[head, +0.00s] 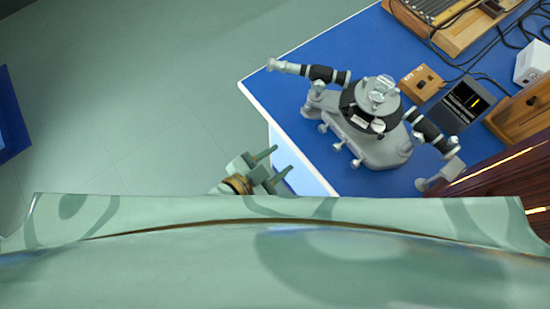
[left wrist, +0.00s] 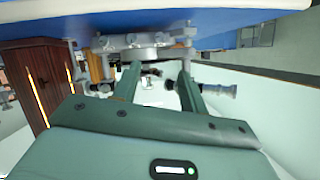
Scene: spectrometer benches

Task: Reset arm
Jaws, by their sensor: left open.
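My left gripper (head: 283,158) is open and empty in the head view, over the floor just off the left edge of the blue bench (head: 375,180). Its two fingers point up and right toward the grey spectrometer (head: 375,145), with a gap between them and it. In the left wrist view both fingers of the left gripper (left wrist: 158,72) stand apart, with parts of the spectrometer (left wrist: 215,89) showing between and beyond them. The spectrometer has a round central table and two black-banded tubes. My right gripper is not in view.
A wooden box with a black knob (head: 420,82), a dark display unit (head: 460,104), a white box (head: 533,62) and cables lie on the bench's right. A dark wooden cabinet (head: 505,165) stands at the right edge. Open floor (head: 120,110) lies to the left.

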